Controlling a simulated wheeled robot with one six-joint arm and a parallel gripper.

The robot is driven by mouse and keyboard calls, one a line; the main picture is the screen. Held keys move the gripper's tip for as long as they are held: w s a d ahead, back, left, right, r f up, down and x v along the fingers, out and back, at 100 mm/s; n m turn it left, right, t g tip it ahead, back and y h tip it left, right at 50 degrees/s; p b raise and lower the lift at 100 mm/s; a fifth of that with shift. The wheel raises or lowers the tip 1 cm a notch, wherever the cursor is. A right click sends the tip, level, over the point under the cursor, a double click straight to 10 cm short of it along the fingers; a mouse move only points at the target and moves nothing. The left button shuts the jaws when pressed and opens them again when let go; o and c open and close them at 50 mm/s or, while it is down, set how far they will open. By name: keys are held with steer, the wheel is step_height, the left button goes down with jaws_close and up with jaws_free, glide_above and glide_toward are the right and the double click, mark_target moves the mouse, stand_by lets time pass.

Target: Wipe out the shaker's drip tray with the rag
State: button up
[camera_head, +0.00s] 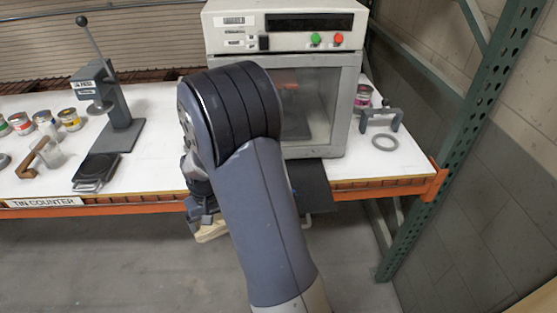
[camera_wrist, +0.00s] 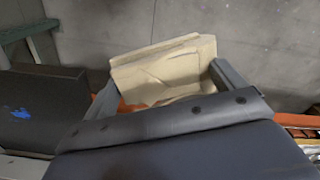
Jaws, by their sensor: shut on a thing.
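The rag (camera_wrist: 165,72) is a folded beige cloth. My gripper (camera_wrist: 163,78) is shut on it, with one finger on each side. In the head view the rag (camera_head: 212,231) hangs in front of the counter's front edge, and my arm hides most of the gripper. The shaker (camera_head: 345,100) is a grey-white box with a glass door, partly behind my arm. Its dark drip tray (camera_head: 313,190) sticks out under the door past the counter edge, to the right of the gripper. In the wrist view the tray (camera_wrist: 45,88) is at left, with a blue spill (camera_wrist: 20,113) on it.
The counter (camera_head: 150,170) has an orange front rail. A lever press (camera_head: 110,95), a dark flat plate (camera_head: 97,170) and several tins (camera_head: 70,119) stand at left. A grey ring (camera_head: 384,142) and a handled tool (camera_head: 382,113) lie right of the shaker. A green rack post (camera_head: 455,140) stands at right.

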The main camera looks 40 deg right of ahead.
steer(key=s+d+r+m, duration=0.3)
steer(key=d+r, duration=0.3)
steer(key=r, duration=0.2)
steer(key=shift+s+d+r, duration=0.15)
steer(key=shift+d+r, duration=0.2)
steer(key=shift+d, duration=0.05)
